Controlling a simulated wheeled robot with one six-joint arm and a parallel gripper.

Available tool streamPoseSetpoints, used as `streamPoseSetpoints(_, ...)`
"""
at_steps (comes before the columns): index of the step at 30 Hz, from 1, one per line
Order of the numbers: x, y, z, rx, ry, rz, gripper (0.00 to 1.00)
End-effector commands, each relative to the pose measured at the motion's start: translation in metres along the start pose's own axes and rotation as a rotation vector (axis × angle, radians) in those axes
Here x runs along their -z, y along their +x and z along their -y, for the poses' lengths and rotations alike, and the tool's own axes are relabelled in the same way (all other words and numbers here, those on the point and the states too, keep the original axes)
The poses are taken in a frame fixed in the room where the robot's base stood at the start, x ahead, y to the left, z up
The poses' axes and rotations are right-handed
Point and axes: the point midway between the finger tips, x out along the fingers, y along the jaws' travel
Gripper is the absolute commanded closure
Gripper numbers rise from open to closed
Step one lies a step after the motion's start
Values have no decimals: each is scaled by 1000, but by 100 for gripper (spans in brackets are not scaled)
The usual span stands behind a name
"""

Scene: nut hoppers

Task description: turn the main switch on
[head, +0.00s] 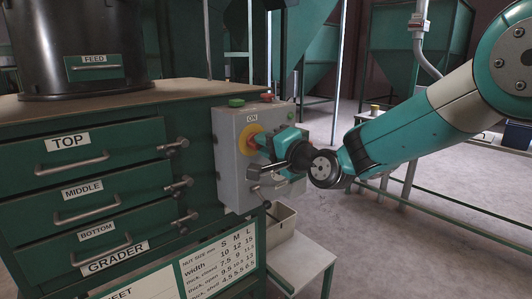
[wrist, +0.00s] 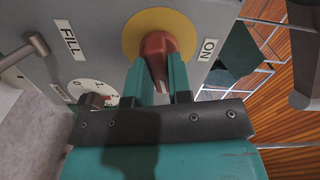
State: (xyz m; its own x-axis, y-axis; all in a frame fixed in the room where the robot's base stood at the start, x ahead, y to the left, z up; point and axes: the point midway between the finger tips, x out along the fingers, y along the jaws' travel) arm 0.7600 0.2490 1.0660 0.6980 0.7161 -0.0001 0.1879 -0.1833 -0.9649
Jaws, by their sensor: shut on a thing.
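The main switch is a red handle (wrist: 157,45) on a round yellow plate (wrist: 133,30), set on the front of a grey control box (head: 228,185). In the head view the yellow plate (head: 243,141) is partly hidden behind my gripper (head: 264,143). An ON label (head: 252,119) sits just above the plate; it also shows at the right in the wrist view (wrist: 208,49). My gripper (wrist: 156,72) is shut on the red handle, one green finger on each side. I cannot tell exactly which way the handle points.
Below the switch, the box carries a crank lever (head: 255,188) and a small dial (wrist: 95,92); a FILL label (wrist: 69,39) is close by. Green and red buttons (head: 236,103) are on top. The grader drawers (head: 85,190) stand left, a bin (head: 281,222) below.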

Motion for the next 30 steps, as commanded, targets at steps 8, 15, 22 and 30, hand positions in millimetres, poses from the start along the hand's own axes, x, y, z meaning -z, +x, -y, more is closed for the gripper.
streamPoseSetpoints(8,-2,0,-4,2,-263,-1,100)
streamPoseSetpoints(15,-2,0,-4,1,-491,-1,100)
streamPoseSetpoints(22,-3,0,-2,0,-709,-1,100)
streamPoseSetpoints(30,-4,0,-1,0,-959,0,100)
